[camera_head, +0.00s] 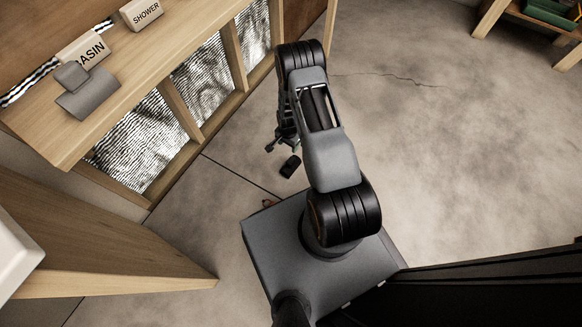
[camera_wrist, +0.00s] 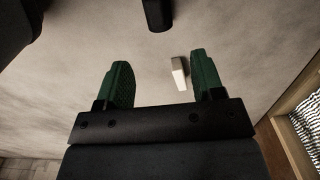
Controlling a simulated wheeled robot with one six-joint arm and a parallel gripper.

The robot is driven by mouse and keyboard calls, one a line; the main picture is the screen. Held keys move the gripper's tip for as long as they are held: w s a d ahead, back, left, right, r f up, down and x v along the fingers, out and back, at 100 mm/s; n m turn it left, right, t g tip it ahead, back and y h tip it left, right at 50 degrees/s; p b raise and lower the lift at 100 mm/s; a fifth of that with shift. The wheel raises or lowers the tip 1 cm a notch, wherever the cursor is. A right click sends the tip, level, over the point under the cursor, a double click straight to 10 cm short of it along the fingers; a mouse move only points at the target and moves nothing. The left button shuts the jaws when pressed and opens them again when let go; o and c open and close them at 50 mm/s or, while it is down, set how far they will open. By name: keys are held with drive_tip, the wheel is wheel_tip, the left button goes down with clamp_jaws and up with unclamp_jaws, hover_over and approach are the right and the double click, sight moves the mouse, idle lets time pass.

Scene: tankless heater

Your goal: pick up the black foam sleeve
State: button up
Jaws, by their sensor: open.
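A short black piece (camera_head: 290,166), which looks like the foam sleeve, lies on the concrete floor, just below my gripper in the head view. In the wrist view a dark rounded piece (camera_wrist: 157,14), apparently the same sleeve, shows at the top edge, partly cut off. My gripper (camera_wrist: 160,68) is open, with green finger pads apart and nothing held. The sleeve is beyond the fingertips, not between them. In the head view my gripper (camera_head: 283,140) is small and partly hidden by my arm.
A pale block (camera_wrist: 180,73) shows near the right finger in the wrist view. A wooden bench (camera_head: 130,75) with BASIN and SHOWER labels (camera_head: 141,13) and a grey bracket (camera_head: 88,92) stands at left, foil-like panels (camera_head: 150,145) beneath. The floor at right (camera_head: 460,170) is clear.

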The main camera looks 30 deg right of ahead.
drive_tip(key=b, duration=0.4)
approach(291, 160)
drive_tip(key=f, duration=0.5)
drive_tip(key=shift+a+f, duration=0.1)
drive_tip(key=shift+a, duration=0.3)
drive_tip(key=f+b, duration=0.2)
drive_tip(key=f, duration=0.1)
drive_tip(key=f+b, duration=0.1)
drive_tip(key=f, duration=0.1)
drive_tip(key=shift+d+f, duration=0.15)
drive_tip(key=shift+d, duration=0.15)
drive_tip(key=shift+c, duration=0.3)
clamp_jaws()
